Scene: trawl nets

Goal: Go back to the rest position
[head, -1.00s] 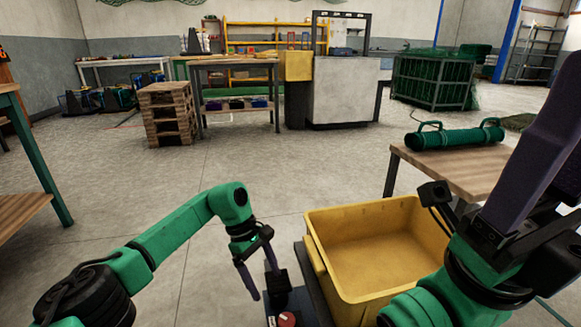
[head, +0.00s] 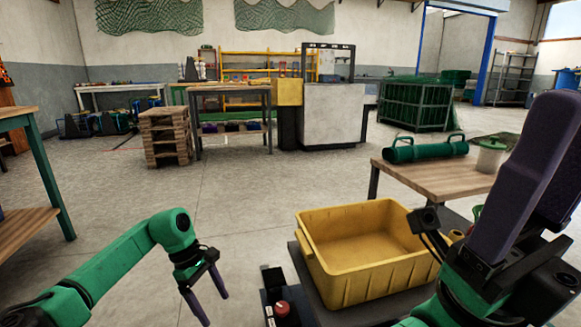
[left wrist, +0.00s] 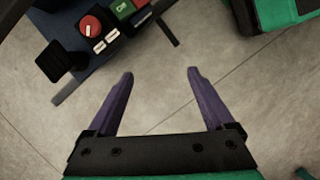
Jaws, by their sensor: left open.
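My left gripper (head: 217,311) is at the lower middle left of the head view, above the bare floor and left of the yellow bin. Its two purple fingers are apart, and in the left wrist view (left wrist: 160,72) only floor shows between them. My right gripper (head: 560,130) is raised close to the camera at the right edge, its large purple fingers pointing up. One finger partly hides the other, so its gap cannot be judged. Nothing is seen in it.
An empty yellow bin (head: 345,277) stands in front, beside a control panel with a red knob (head: 282,308). A wooden table (head: 430,178) at right holds a green cylinder (head: 425,150) and a green-lidded container (head: 490,157). A workbench (head: 22,117) stands at left. The middle floor is clear.

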